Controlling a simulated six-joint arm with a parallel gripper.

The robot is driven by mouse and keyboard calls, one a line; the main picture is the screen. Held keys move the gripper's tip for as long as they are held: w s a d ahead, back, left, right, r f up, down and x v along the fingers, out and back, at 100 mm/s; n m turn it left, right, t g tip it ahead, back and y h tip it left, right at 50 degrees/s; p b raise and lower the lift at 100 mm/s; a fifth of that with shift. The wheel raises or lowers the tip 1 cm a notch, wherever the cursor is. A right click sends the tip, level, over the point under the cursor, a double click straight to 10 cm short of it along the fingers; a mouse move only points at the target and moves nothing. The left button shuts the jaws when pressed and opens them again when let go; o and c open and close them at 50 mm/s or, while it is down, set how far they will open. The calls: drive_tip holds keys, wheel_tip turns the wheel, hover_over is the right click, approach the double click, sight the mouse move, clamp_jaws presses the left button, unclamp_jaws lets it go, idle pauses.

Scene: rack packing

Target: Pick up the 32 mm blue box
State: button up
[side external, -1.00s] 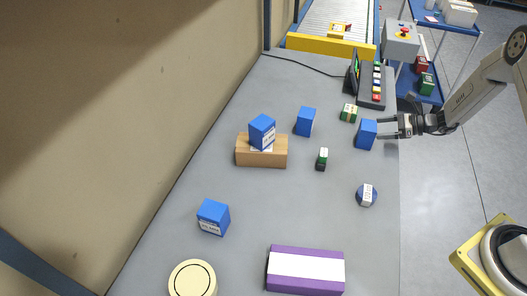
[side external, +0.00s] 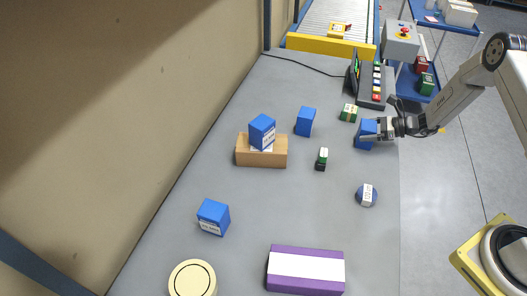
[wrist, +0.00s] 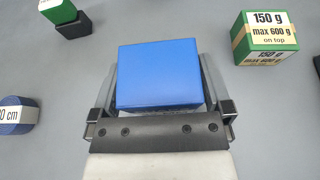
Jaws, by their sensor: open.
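A blue box (side external: 364,131) stands on the grey table near its right edge in the side view. In the wrist view the blue box (wrist: 158,75) fills the middle, between the two fingers. My gripper (side external: 371,135) is open around it, one finger on each side; the wrist view shows my gripper (wrist: 160,95) with a narrow gap beside the box. Other blue boxes stand on the table: one at the back middle (side external: 305,121), one on a brown block (side external: 262,131), and one with a label at the front left (side external: 213,217). No size is readable on the box between my fingers.
A green box (wrist: 265,38) marked 150 g stands right of my gripper. A small green and black item (side external: 321,159) and a round blue item (side external: 366,195) lie nearby. A control panel (side external: 373,86) stands behind. A purple and white box (side external: 305,270) lies in front.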

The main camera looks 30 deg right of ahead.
drive_tip(key=c, duration=1.1)
drive_tip(key=shift+r, duration=0.15)
drive_tip(key=shift+r, duration=0.85)
drive_tip(key=s+a+r, duration=0.1)
drive_tip(key=s+r, duration=0.2)
drive_tip(key=s, duration=0.1)
drive_tip(key=s+a+r, duration=0.1)
drive_tip(key=s+r, duration=0.3)
drive_tip(key=s, duration=0.1)
drive_tip(key=s+a+r, duration=0.1)
drive_tip(key=s+r, duration=0.3)
drive_tip(key=shift+s+a, duration=0.15)
drive_tip(key=shift+s, duration=0.15)
